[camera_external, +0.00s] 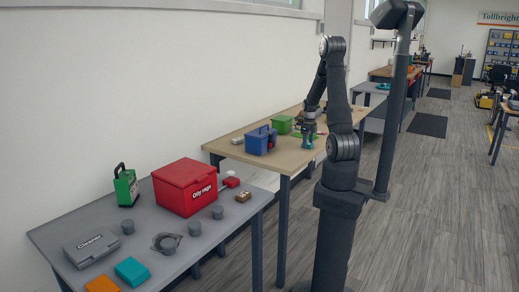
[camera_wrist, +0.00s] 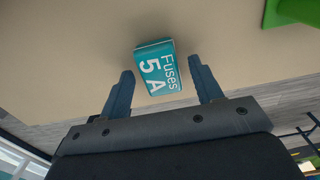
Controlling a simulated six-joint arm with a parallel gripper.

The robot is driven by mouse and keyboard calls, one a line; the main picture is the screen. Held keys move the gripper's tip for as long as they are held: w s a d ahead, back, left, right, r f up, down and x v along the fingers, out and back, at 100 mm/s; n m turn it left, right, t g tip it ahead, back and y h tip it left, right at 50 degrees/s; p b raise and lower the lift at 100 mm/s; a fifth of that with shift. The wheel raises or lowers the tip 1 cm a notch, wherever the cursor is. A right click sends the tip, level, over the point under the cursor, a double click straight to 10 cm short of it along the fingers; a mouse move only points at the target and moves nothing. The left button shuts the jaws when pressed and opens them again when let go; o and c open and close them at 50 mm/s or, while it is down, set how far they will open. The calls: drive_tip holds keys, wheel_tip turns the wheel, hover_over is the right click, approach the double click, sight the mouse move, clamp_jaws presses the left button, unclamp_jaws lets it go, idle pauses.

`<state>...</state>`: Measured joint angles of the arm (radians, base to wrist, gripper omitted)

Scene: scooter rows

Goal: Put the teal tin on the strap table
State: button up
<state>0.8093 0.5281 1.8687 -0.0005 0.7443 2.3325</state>
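A teal tin (camera_wrist: 157,68) marked "Fuses 5 A" shows in the wrist view on the tan table top, tilted in the picture, between and just beyond my fingertips. My gripper (camera_wrist: 160,66) is open, with a small gap at the tin's right side; contact on the left is unclear. In the external view my gripper (camera_external: 308,136) points down over the right part of the wooden table (camera_external: 232,150), where a teal patch shows at the fingers; tin and fingers are hard to tell apart there. No strap can be made out on either table.
A blue caddy (camera_external: 260,140) and a green bin (camera_external: 282,124) stand left of my gripper. The nearer grey table (camera_external: 75,222) holds a red "Oily rags" box (camera_external: 185,187), a green can (camera_external: 125,186), a grey case (camera_external: 91,248), several grey knobs, a teal box (camera_external: 132,271) and an orange box (camera_external: 102,285).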

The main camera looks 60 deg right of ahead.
drive_tip(key=shift+r, duration=0.15)
wheel_tip(320, 180, up, 12)
idle(0.6)
wheel_tip(320, 180, down, 12)
drive_tip(key=shift+r, duration=1.5)
